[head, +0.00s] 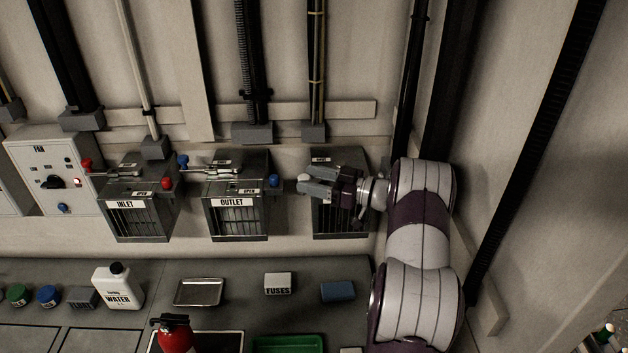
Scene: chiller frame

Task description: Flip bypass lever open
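The third valve box (325,222), at the right end of the row, has a small label on top that I cannot read clearly. My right gripper (309,180) reaches over its top from the right, fingers pointing left. The two fingers look apart. A small pale knob (303,178) shows at the fingertips; whether the fingers touch it is unclear. The gripper hides most of this box's lever and top face, so the lever's position cannot be told. My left gripper is not in view.
The OUTLET box (236,220) with blue knobs and the INLET box (140,222) with red knobs stand to the left. Below, a counter holds a FUSES box (278,284), a blue block (338,291), a metal tray (199,293) and a WATER jug (118,288). The wall closes in at right.

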